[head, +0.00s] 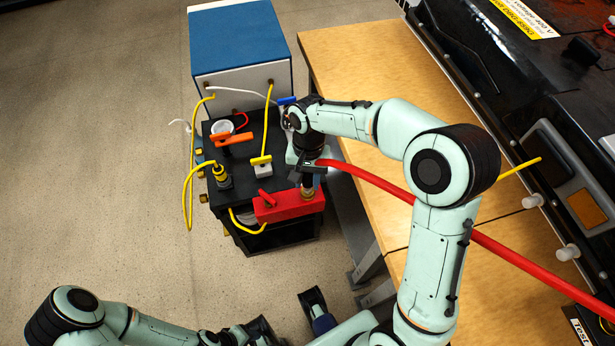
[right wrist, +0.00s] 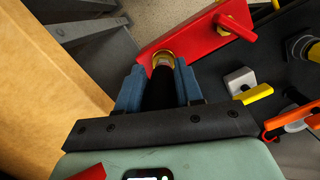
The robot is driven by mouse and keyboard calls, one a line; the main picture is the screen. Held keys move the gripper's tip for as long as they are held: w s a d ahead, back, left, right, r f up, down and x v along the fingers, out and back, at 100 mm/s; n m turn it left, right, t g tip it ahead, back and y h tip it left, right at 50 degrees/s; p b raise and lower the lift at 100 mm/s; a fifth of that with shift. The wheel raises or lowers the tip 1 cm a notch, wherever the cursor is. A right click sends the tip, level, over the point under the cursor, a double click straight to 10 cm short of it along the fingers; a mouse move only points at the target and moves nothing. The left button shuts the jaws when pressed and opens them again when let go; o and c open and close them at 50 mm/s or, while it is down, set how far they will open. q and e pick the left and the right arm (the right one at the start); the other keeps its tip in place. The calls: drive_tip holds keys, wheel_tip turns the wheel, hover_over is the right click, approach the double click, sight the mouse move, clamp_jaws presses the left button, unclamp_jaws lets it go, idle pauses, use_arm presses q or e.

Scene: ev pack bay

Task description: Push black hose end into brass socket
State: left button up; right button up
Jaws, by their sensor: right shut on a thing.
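My right gripper (head: 308,178) is above the red block on the black cart. In the right wrist view its blue fingers (right wrist: 160,90) are shut on the black hose end (right wrist: 160,86). The brass socket (right wrist: 163,57) is a ring on the red block (right wrist: 195,38); it also shows in the head view (head: 308,192). The hose end's tip lines up with the socket and appears to meet it; I cannot tell how deep it sits. A red hose (head: 370,177) runs right from the gripper. My left gripper (head: 290,325) is low in the head view, partly cut off.
The black cart (head: 275,238) carries a red lever (head: 267,198), an orange handle (head: 233,139), a yellow-handled valve (head: 262,167) and a yellow-cabled connector (head: 221,176). A blue-topped box (head: 237,42) stands behind. A wooden table (head: 365,75) is close on the right. Open floor lies left.

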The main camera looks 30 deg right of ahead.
drive_tip(key=shift+f, duration=0.1)
idle(0.6)
drive_tip(key=o, duration=0.6)
drive_tip(key=o, duration=1.1)
drive_tip(key=shift+r, duration=0.2)
drive_tip(key=shift+w+d+r+p, duration=0.1)
drive_tip(key=shift+w+r+p, duration=0.1)
drive_tip(key=shift+r+p, duration=1.1)
drive_tip(key=shift+r, duration=0.15)
